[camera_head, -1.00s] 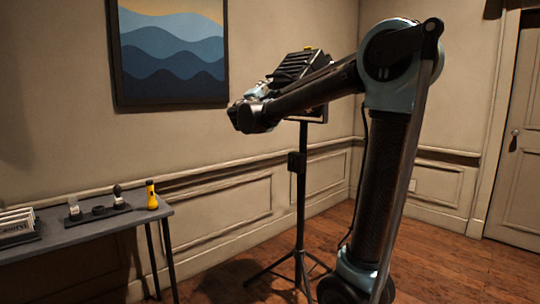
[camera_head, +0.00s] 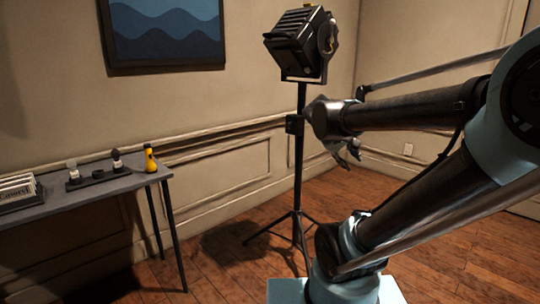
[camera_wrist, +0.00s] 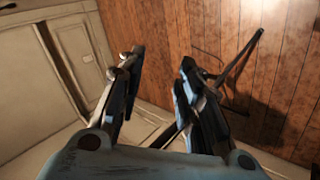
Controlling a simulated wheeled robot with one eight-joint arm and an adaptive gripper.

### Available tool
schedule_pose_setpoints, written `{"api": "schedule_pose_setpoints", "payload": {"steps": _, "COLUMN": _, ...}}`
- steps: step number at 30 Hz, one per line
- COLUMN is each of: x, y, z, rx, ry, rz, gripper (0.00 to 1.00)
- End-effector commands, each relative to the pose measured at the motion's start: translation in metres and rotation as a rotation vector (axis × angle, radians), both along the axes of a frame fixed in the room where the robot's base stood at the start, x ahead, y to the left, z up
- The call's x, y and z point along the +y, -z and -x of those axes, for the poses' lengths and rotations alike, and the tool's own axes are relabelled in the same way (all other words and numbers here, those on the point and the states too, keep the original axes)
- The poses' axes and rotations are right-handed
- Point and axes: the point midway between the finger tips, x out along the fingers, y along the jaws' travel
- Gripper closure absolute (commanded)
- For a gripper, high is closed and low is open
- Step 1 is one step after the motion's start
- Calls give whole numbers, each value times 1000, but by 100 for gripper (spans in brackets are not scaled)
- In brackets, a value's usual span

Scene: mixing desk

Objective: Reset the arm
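My gripper (camera_head: 346,152) hangs at the end of my arm in the middle of the head view, just right of the lamp stand's pole and pointing downward. In the wrist view its two dark fingers (camera_wrist: 160,70) stand apart with nothing between them. My forearm runs nearly level from the right side of the head view, and my upper arm slants down to my base.
A stage lamp (camera_head: 299,42) on a tripod stand (camera_head: 300,190) stands behind my gripper. A grey table (camera_head: 75,208) at the left bears a yellow flashlight (camera_head: 151,158), a dark tray (camera_head: 98,178) and a rack (camera_head: 17,190). Wooden floor (camera_head: 215,275) is clear between table and tripod.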

Motion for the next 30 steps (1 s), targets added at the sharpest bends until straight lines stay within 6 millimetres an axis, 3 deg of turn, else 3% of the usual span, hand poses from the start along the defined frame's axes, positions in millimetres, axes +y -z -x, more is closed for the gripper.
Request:
{"api": "schedule_pose_setpoints", "payload": {"steps": 1, "x": 0, "y": 21, "z": 21, "rx": 22, "ry": 33, "rz": -65, "gripper": 67}}
{"api": "schedule_pose_setpoints", "payload": {"steps": 6, "x": 21, "y": 84, "z": 82, "rx": 97, "ry": 123, "rz": -314, "gripper": 67}}
{"api": "schedule_pose_setpoints", "payload": {"steps": 12, "x": 56, "y": 135, "z": 131, "rx": 152, "ry": 195, "rz": -556, "gripper": 67}}
{"api": "schedule_pose_setpoints", "payload": {"steps": 18, "x": 78, "y": 153, "z": 149, "rx": 175, "ry": 219, "rz": -666, "gripper": 67}}
{"api": "schedule_pose_setpoints", "payload": {"steps": 30, "x": 80, "y": 154, "z": 150, "rx": 176, "ry": 221, "rz": -675, "gripper": 67}}
